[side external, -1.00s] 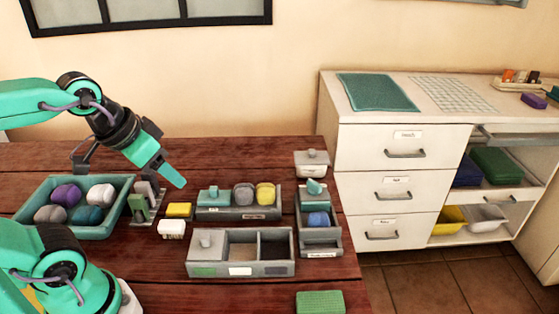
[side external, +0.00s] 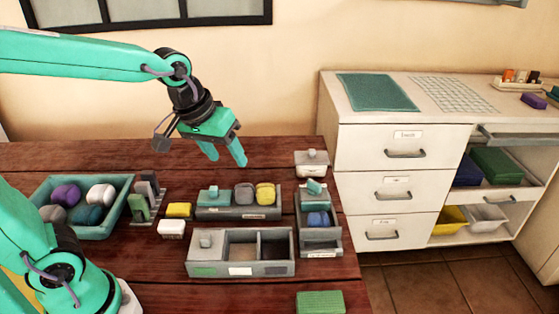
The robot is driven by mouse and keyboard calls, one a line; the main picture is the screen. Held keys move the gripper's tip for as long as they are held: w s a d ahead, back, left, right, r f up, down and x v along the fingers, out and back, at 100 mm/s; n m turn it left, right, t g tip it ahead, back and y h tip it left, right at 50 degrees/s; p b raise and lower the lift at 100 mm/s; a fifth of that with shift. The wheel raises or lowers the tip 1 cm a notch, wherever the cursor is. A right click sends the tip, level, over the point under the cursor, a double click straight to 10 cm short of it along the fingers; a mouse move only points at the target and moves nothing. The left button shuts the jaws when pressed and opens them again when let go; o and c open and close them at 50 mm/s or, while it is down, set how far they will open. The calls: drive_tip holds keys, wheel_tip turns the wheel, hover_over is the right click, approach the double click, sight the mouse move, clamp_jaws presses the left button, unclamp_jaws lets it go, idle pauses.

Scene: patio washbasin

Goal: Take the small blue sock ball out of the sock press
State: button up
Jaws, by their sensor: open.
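The small blue sock ball (side external: 318,219) sits in the grey sock press (side external: 320,238), a narrow open holder at the right side of the table. A teal block-like part (side external: 314,187) stands at the back of the press, behind the ball. My gripper (side external: 226,160) is open and empty. It hangs above the back of the table, up and to the left of the press, with its fingers pointing down and slightly right. It is well apart from the ball.
A grey tray (side external: 238,213) with a teal piece, a grey ball and a yellow ball stands left of the press. A compartment box (side external: 240,270) is in front. A teal bin (side external: 120,217) of balls is at left. A white lidded box (side external: 311,170) stands behind the press.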

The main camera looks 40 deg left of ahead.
drive_tip(key=w+d+f+n+g, duration=0.1)
drive_tip(key=w+d+f+n, duration=0.3)
drive_tip(key=w, duration=0.5)
drive_tip(key=n+g, duration=0.1)
hover_over(317, 216)
drive_tip(key=s, duration=0.1)
drive_tip(key=f, duration=0.6)
drive_tip(key=a+f, duration=0.1)
drive_tip(key=f, duration=0.3)
drive_tip(key=shift+s, duration=0.15)
drive_tip(key=shift+d+x, duration=0.2)
drive_tip(key=shift+x, duration=1.8)
drive_tip(key=shift+d+x, duration=0.15)
drive_tip(key=shift+x, duration=1.85)
drive_tip(key=shift+s, duration=0.15)
drive_tip(key=shift+c, duration=0.2)
drive_tip(key=c, duration=0.6)
